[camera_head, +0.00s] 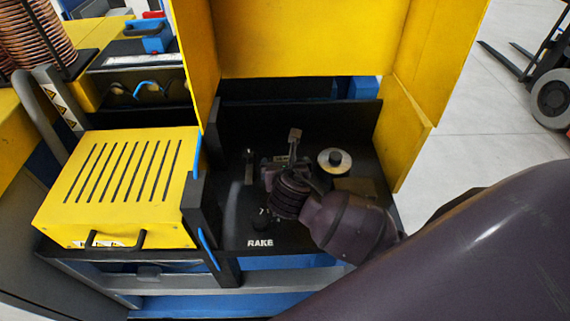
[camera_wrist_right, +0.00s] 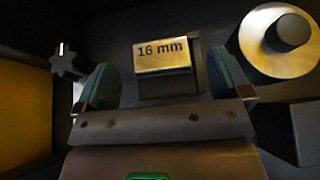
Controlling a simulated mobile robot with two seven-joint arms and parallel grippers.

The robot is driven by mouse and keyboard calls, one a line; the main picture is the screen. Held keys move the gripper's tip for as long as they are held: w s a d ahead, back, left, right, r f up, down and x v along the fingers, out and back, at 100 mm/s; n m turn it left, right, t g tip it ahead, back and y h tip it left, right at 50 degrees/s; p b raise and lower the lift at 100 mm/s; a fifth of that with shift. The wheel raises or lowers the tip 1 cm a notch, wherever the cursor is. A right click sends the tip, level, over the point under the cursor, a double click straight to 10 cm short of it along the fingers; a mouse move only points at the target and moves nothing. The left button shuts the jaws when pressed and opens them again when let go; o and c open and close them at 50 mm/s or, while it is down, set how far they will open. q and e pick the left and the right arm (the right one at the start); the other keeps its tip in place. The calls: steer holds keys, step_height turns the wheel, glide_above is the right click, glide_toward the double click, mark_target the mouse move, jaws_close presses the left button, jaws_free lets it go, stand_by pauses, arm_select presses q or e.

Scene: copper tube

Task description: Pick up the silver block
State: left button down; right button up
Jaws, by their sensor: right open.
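The silver block (camera_wrist_right: 163,55), marked "16 mm", sits on a dark holder in the right wrist view. In the head view it seems to be the small metal piece (camera_head: 295,135) just beyond my right gripper (camera_head: 284,161). In the wrist view my right gripper (camera_wrist_right: 165,80) is open, with one finger on each side of the block's line. The block is between and slightly ahead of the fingers; I see no contact. My left gripper is not in view.
A round metal disc with a dark knob (camera_wrist_right: 280,40) stands right of the block; it also shows in the head view (camera_head: 334,160). A black star knob (camera_wrist_right: 69,62) is on the left. Yellow panels (camera_head: 405,140) enclose the black bay, and a slotted yellow cover (camera_head: 120,210) stands left.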

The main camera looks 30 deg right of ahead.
steer(key=shift+x, duration=1)
steer(key=shift+r, duration=0.1)
steer(key=c, duration=1.4)
